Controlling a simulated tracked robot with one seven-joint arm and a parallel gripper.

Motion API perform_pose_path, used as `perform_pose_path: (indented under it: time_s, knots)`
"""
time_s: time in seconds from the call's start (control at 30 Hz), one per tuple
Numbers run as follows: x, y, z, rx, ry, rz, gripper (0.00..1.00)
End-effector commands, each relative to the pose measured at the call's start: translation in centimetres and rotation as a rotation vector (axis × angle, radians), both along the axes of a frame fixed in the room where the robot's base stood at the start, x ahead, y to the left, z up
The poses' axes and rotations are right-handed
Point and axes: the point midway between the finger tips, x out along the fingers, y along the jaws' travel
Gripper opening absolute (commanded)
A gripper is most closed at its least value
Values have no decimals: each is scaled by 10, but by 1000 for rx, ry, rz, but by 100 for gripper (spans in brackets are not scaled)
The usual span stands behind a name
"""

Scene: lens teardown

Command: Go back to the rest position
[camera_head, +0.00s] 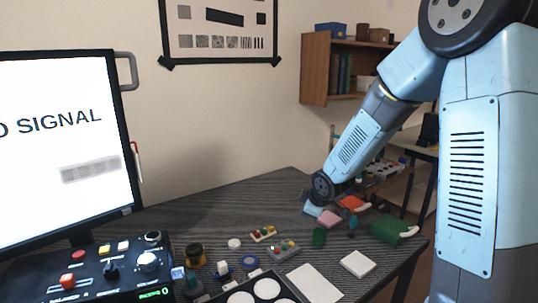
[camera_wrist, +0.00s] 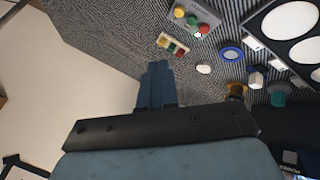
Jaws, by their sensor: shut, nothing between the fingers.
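My gripper (camera_wrist: 157,75) is in the wrist view with its two blue fingers together and nothing between them. The fingertips point over the dark ribbed tabletop, with small parts beyond them. In the head view, my arm comes down from the right to the back right of the table (camera_head: 215,214). The fingertips cannot be made out clearly there.
A monitor (camera_head: 60,150) and a control panel (camera_head: 105,270) stand at the left. Small parts, a button box (camera_head: 284,251), white cards (camera_head: 314,283) and a green block (camera_head: 388,230) lie along the front and right. A shelf (camera_head: 316,70) hangs behind. The back left tabletop is clear.

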Motion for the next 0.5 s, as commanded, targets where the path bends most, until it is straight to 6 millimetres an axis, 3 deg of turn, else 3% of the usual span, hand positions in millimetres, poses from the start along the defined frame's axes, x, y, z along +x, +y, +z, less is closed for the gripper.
perform_pose_path:
  time_s: [0.1,0.5]
  knots:
    - [-15,-19,30,-16,7,-103,0]
    - [-86,-72,115,24,46,-468,0]
